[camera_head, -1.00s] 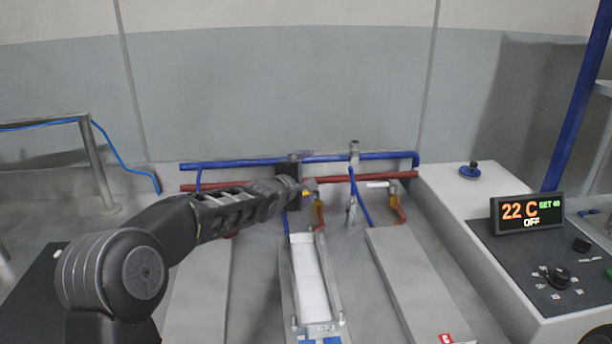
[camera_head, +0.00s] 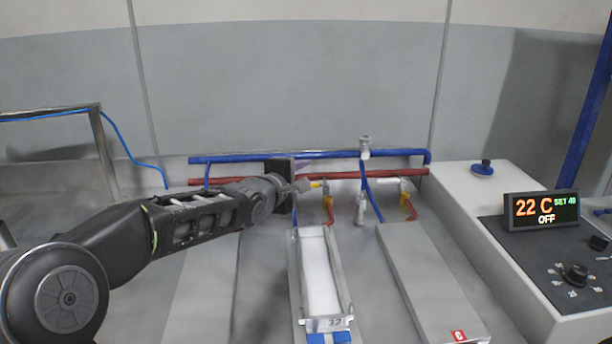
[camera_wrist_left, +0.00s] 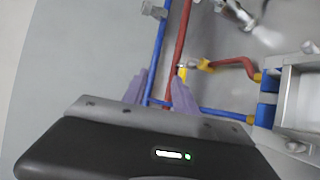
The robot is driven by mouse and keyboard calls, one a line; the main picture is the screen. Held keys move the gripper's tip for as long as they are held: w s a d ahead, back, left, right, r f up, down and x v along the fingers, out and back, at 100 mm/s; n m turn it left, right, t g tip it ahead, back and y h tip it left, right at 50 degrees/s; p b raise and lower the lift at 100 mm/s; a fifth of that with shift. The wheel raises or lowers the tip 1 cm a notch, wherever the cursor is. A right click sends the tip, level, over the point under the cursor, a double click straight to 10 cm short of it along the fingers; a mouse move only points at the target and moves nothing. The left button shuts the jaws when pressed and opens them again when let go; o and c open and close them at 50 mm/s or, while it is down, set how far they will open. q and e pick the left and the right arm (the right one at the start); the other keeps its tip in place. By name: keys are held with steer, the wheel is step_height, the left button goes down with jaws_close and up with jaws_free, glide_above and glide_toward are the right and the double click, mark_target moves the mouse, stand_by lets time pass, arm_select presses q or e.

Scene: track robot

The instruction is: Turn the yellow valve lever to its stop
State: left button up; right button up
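The yellow valve lever (camera_head: 316,184) points left from a small grey valve (camera_head: 325,187) in front of the pipes in the head view. In the left wrist view the lever (camera_wrist_left: 182,73) shows at the tip of the right-hand finger. My left gripper (camera_head: 302,186) is right beside the lever's left end. In the left wrist view its two pale purple fingers (camera_wrist_left: 161,88) are apart, with a stretch of blue pipe showing between them. I cannot tell whether a finger touches the lever. My right gripper is not in view.
Blue (camera_head: 230,159) and red (camera_head: 230,181) pipes run along the wall behind the gripper. A second valve (camera_head: 390,182) sits to the right. A metal channel (camera_head: 320,280) lies below, beside a grey panel (camera_head: 430,280). A control console with a display (camera_head: 540,210) stands at right.

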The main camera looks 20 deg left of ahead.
arm_select(q)
steer(key=shift+s, duration=0.55)
steer(key=shift+c, duration=0.2)
